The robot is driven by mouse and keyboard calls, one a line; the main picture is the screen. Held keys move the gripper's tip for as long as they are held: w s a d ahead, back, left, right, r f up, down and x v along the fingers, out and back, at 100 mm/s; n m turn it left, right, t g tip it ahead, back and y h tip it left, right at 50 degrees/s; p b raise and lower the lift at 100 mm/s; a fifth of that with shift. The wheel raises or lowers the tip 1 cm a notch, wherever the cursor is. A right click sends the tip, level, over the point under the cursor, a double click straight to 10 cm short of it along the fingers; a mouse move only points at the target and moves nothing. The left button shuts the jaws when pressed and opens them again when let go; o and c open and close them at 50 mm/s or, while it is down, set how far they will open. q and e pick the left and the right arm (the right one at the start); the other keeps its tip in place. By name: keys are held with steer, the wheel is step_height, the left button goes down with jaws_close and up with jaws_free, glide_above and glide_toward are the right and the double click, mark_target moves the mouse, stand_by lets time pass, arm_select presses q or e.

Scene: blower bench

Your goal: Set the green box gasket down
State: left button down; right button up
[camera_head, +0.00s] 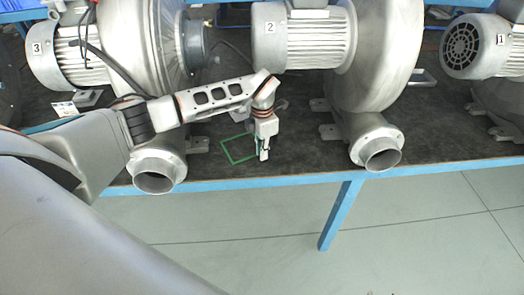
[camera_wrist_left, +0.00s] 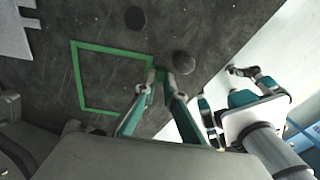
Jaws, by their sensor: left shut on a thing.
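The green box gasket (camera_head: 226,153) is a thin square frame at the front of the dark bench top, between two blower outlets. It also shows in the left wrist view (camera_wrist_left: 76,78). My left gripper (camera_head: 264,154) points down and is shut on the gasket's right side; its fingers also show in the left wrist view (camera_wrist_left: 159,82). The gasket looks roughly flat, on or just above the bench; I cannot tell if it touches. My right gripper (camera_wrist_left: 217,86) shows only in the left wrist view, past the bench edge, its fingers apart and empty.
Blower 3 (camera_head: 143,45) stands at left, blower 2 (camera_head: 390,50) at centre right, blower 1 (camera_head: 476,46) at far right. Their outlet flanges (camera_head: 154,180) and (camera_head: 380,157) flank the gasket. The blue bench edge (camera_head: 290,178) runs close in front. Dark bench surface shows around the gasket.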

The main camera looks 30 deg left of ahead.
arm_select(q)
steer(key=c, duration=2.1)
jaws_free()
steer(key=shift+c, duration=0.2)
